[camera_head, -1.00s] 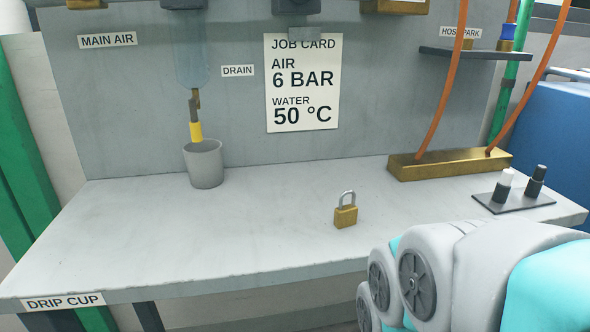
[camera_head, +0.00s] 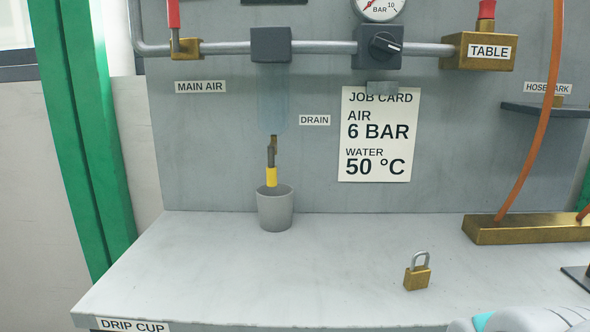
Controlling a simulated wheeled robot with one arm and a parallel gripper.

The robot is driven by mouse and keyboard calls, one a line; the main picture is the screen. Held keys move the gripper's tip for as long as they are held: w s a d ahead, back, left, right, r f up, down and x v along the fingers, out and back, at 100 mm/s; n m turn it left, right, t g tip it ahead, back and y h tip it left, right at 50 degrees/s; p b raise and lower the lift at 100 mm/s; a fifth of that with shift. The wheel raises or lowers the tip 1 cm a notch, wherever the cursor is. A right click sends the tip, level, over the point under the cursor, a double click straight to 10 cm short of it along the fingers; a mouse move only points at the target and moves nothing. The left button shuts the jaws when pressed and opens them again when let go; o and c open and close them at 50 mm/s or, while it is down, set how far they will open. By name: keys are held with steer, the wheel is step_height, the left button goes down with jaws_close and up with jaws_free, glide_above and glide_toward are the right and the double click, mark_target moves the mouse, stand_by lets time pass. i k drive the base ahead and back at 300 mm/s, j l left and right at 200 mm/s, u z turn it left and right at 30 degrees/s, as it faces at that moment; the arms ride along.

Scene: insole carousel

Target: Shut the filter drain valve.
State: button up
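The filter drain valve, a small brass body with a grey stem and a yellow-sleeved lever (camera_head: 272,176), hangs under the translucent blue filter bowl (camera_head: 273,105). The yellow lever points straight down into the mouth of a grey drip cup (camera_head: 275,210) on the bench. The label DRAIN (camera_head: 314,120) is on the panel to its right. The dark grey filter head (camera_head: 271,45) sits above the bowl in the pipe line. My gripper is not in view. Only part of my arm shows at the bottom right, well away from the valve.
A brass padlock (camera_head: 418,275) stands on the bench (camera_head: 190,270) right of the cup. A brass block (camera_head: 500,229) with orange hoses is at the right. A red-handled main air valve (camera_head: 174,30) is above left. The bench's front left is clear.

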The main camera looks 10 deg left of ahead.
mark_target(271, 170)
steer(key=k+l+u, duration=0.2)
steer(key=k+u, duration=0.55)
steer(key=i+j, duration=0.15)
steer(key=i, duration=0.4)
